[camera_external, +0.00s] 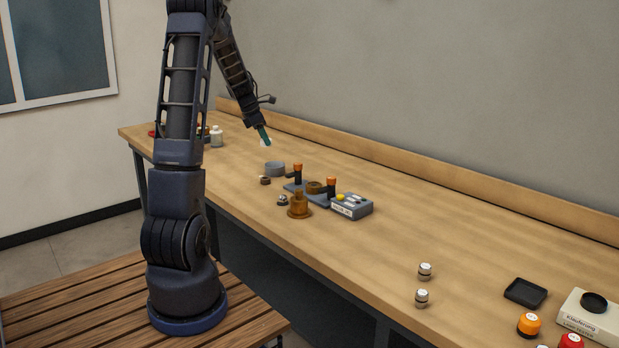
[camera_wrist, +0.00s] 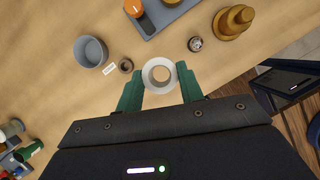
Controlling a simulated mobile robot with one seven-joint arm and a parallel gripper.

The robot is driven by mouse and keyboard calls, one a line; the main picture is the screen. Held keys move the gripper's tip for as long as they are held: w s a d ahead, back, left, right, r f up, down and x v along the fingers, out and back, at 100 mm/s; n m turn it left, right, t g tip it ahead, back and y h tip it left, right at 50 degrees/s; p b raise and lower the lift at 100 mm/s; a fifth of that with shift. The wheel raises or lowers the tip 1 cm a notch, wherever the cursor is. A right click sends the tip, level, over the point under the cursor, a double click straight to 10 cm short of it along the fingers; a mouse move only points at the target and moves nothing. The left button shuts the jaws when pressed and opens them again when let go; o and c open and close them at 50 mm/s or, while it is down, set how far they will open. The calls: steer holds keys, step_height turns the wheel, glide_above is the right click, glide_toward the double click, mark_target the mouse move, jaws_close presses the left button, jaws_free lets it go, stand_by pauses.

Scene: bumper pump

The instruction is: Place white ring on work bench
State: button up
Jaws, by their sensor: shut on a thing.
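The white ring (camera_wrist: 149,76) sits between the two green fingers of my gripper (camera_wrist: 160,85) in the wrist view, and the fingers are shut on it. In the external view my gripper (camera_external: 264,137) points down over the far left part of the work bench (camera_external: 450,215), with a small white patch of the ring at its tip. The bench also shows in the wrist view (camera_wrist: 60,105). I cannot tell for sure whether the ring touches the bench.
Near the gripper stand a grey cup (camera_wrist: 90,52), a small brown ring (camera_wrist: 125,66), a small metal part (camera_wrist: 195,44), a brass stepped part (camera_wrist: 233,22) and a grey-blue fixture (camera_wrist: 170,14). A grey box (camera_external: 351,206) stands right of the fixture.

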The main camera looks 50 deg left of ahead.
mark_target(269, 195)
step_height(269, 195, down, 20)
steer(key=shift+s+a, duration=0.1)
steer(key=shift+a, duration=0.05)
stand_by(0.6)
steer(key=shift+f, duration=0.15)
steer(key=o, duration=0.9)
steer(key=shift+o, duration=0.2)
